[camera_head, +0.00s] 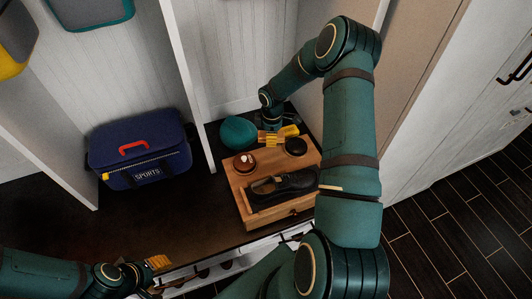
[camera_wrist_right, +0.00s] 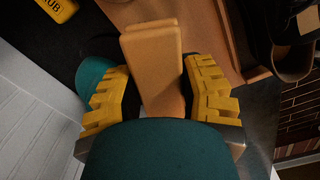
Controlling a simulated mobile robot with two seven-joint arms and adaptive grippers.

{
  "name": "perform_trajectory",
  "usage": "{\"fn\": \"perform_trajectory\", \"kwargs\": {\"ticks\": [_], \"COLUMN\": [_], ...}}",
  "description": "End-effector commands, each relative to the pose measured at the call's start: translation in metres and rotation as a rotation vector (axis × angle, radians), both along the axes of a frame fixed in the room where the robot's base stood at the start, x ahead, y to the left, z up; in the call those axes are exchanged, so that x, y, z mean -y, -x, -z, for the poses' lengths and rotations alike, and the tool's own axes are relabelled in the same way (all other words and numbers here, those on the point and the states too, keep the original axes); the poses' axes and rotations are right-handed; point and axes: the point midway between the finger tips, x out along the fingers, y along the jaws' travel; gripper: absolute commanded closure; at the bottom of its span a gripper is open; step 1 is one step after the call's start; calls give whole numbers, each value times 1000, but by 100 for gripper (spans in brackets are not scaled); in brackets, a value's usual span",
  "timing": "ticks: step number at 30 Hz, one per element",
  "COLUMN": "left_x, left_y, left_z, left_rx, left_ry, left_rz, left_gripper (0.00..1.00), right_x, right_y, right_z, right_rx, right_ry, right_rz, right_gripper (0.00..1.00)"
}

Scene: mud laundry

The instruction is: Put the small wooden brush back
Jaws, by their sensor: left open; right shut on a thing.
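A small wooden brush (camera_wrist_right: 160,70) shows in the right wrist view as a plain, light-brown wooden piece between the yellow fingers; its bristles are not visible. My right gripper (camera_head: 279,137) is shut on it. In the head view this gripper is at the back edge of a wooden box (camera_head: 240,203), beside a teal rounded thing (camera_head: 238,132). The brush itself is hard to make out there. My left gripper (camera_head: 143,274) is open and empty at the bottom left, near the bench's front edge.
A blue sports bag (camera_head: 140,150) stands at left. White partitions flank the bench. The dark bench (camera_head: 185,215) is clear between bag and box.

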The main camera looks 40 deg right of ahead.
Motion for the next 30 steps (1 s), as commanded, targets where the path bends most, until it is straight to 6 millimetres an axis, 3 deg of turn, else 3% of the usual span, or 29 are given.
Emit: {"fn": "perform_trajectory", "kwargs": {"ticks": [1, 4, 13, 18, 30], "left_x": [0, 0, 0, -1, -1], "left_y": [-1, -2, -3, -4, -5], "left_z": [5, 8, 13, 19, 22], "left_rx": [1, 4, 7, 9, 11], "left_ry": [0, -1, -1, -2, -3], "left_rz": [0, 0, -2, -3, -2], "left_gripper": [53, 53, 53, 53, 53], "right_x": [-1, 0, 0, 0, 0], "right_y": [1, 1, 1, 1, 0], "right_z": [14, 31, 55, 80, 86], "right_rx": [-4, -3, -2, -3, -1], "right_ry": [-2, -1, -1, -1, 0], "right_rz": [0, 2, 2, 4, 3], "right_gripper": [88, 88, 88, 88, 88]}}
